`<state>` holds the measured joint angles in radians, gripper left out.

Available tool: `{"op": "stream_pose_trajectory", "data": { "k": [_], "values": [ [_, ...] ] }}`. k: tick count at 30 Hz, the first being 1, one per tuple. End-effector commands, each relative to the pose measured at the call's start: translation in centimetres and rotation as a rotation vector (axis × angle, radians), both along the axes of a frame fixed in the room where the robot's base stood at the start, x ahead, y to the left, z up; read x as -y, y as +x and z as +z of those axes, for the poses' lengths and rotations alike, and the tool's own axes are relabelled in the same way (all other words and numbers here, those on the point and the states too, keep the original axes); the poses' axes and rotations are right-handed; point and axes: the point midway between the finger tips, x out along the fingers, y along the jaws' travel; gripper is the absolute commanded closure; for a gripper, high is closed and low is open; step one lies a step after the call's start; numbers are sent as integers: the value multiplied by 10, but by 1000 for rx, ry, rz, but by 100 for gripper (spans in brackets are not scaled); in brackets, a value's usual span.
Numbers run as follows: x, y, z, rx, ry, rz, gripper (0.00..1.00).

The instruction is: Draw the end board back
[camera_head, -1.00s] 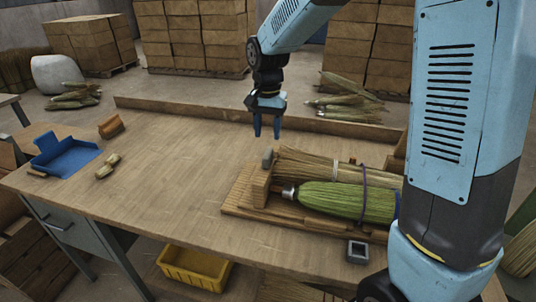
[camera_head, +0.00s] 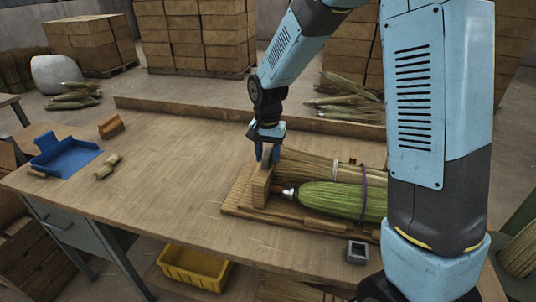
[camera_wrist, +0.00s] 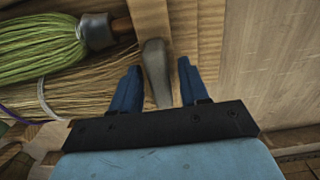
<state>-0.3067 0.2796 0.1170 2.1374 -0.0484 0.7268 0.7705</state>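The end board (camera_head: 261,187) is an upright wooden block at the left end of a slatted wooden tray (camera_head: 236,200). My gripper (camera_head: 267,159) is lowered over this handle. In the wrist view, my gripper (camera_wrist: 158,68) has its blue fingers open on either side of the handle, with a gap on both sides. A green-bristled broom (camera_head: 338,197) lies in the tray, its metal collar near the end board. A straw broom (camera_head: 308,167) lies behind it. The end board also shows in the wrist view (camera_wrist: 148,17).
A blue dustpan (camera_head: 68,157), a wooden block (camera_head: 111,127) and small tan pieces (camera_head: 107,167) lie on the left of the bench. A small grey square piece (camera_head: 357,251) sits at the front edge. The bench middle is clear.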

Motion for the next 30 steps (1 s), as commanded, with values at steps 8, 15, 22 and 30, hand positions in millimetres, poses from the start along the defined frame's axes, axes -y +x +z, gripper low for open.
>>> {"op": "stream_pose_trajectory", "data": {
  "k": [8,15,22,30],
  "values": [
    [0,0,0,0,0,0,83],
    [0,0,0,0,0,0,100],
    [0,0,0,0,0,0,100],
    [0,11,0,1,1,-25,100]
  ]
}}
